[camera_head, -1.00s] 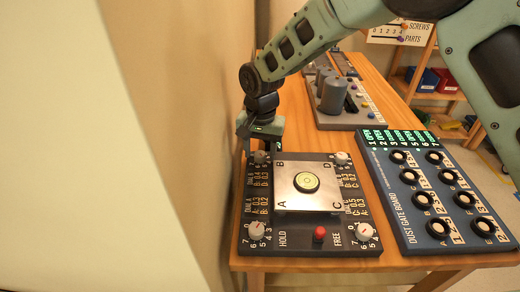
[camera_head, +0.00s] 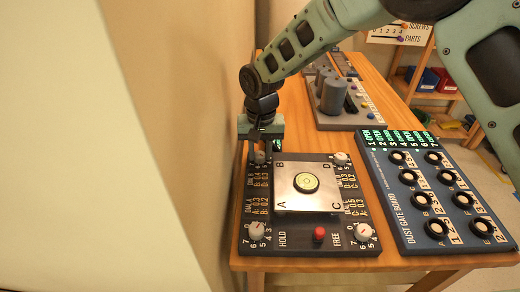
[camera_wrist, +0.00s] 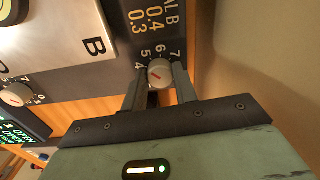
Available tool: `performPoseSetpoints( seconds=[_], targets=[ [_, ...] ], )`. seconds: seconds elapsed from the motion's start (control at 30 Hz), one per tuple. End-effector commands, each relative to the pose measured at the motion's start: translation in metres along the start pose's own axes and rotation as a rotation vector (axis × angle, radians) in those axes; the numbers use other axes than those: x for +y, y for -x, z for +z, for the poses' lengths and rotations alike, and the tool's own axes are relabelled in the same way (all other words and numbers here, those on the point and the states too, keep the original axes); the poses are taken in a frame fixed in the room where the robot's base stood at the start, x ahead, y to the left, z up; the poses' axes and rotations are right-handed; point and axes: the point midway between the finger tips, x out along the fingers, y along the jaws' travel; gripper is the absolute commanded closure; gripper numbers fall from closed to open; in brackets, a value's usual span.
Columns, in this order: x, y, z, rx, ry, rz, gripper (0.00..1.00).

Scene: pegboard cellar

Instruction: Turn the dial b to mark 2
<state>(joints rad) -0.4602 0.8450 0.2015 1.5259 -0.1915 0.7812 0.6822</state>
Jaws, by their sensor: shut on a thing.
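Dial B (camera_head: 260,157) is a small white knob at the back left corner of a dark panel (camera_head: 290,246), beside the plate's B corner. My gripper (camera_head: 260,150) comes down on it from above. In the wrist view, my gripper's fingers (camera_wrist: 159,90) are closed around the sides of the white dial B knob (camera_wrist: 160,72). I cannot tell exactly which mark the pointer meets.
A silver plate with a round bubble level (camera_head: 306,182) fills the panel's middle. Other white dials (camera_head: 257,231) sit at its corners, with a red button (camera_head: 319,234) in front. The Dust Gate Board (camera_head: 430,200) stands to the right; a wall is close on the left.

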Motion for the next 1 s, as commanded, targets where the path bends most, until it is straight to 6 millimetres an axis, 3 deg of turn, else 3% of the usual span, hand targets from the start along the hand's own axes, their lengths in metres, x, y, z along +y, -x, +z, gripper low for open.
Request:
performPoseSetpoints(
  seconds=[1.0],
  targets=[
    [-0.0002,0.0023,-0.002,-0.014,0.965,-0.001,0.94]
  ],
)
